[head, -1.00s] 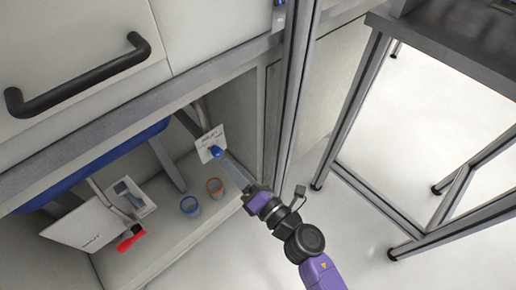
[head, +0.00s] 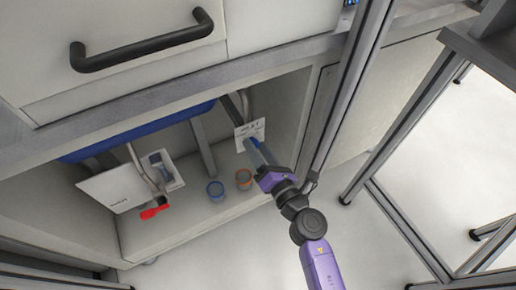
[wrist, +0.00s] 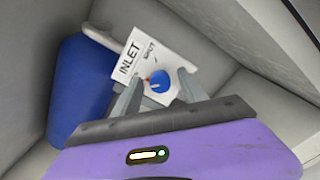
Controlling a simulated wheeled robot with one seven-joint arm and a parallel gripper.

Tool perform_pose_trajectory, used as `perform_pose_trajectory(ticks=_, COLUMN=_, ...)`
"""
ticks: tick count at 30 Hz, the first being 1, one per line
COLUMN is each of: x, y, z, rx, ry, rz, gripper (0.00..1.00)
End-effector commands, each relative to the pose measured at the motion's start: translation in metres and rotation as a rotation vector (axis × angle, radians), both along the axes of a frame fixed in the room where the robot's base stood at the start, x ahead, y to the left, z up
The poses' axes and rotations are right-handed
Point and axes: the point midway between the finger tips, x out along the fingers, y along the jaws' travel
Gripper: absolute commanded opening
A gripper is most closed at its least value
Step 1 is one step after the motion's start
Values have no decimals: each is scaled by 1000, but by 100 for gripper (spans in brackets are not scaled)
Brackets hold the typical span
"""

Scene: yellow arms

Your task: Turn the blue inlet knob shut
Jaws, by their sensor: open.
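The blue inlet knob (wrist: 160,82) sits on a white plate (wrist: 140,62) marked INLET, with a small red mark at the knob's upper left. In the head view the plate (head: 249,130) is inside the open cabinet, and my fingers partly cover the knob. My gripper (wrist: 158,96) is open, with one finger on each side of the knob in the wrist view. I cannot tell whether either finger touches it. In the head view my gripper (head: 258,152) reaches into the cabinet from the lower right.
A red handle (head: 154,212) and another white plate (head: 114,188) are further left. A metal post (head: 345,90) rises close right of my gripper.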

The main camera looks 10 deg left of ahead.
Motion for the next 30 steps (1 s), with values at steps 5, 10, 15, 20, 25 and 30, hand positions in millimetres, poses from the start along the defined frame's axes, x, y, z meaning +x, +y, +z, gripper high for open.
perform_pose_trajectory(ticks=5, x=1, y=1, z=0, rx=0, ry=0, rz=0, gripper=50)
perform_pose_trajectory(ticks=10, x=1, y=1, z=0, rx=1, ry=1, rz=0, gripper=34)
perform_pose_trajectory(ticks=15, x=1, y=1, z=0, rx=1, ry=1, rz=0, gripper=1)
perform_pose_trajectory(ticks=20, x=1, y=1, z=0, rx=2, ry=2, rz=0, gripper=0)
perform_pose_trajectory(ticks=25, x=1, y=0, z=1, rx=24, ry=16, rz=0, gripper=0)
perform_pose_trajectory(ticks=30, x=1, y=0, z=1, rx=84, ry=58, rz=0, gripper=0)
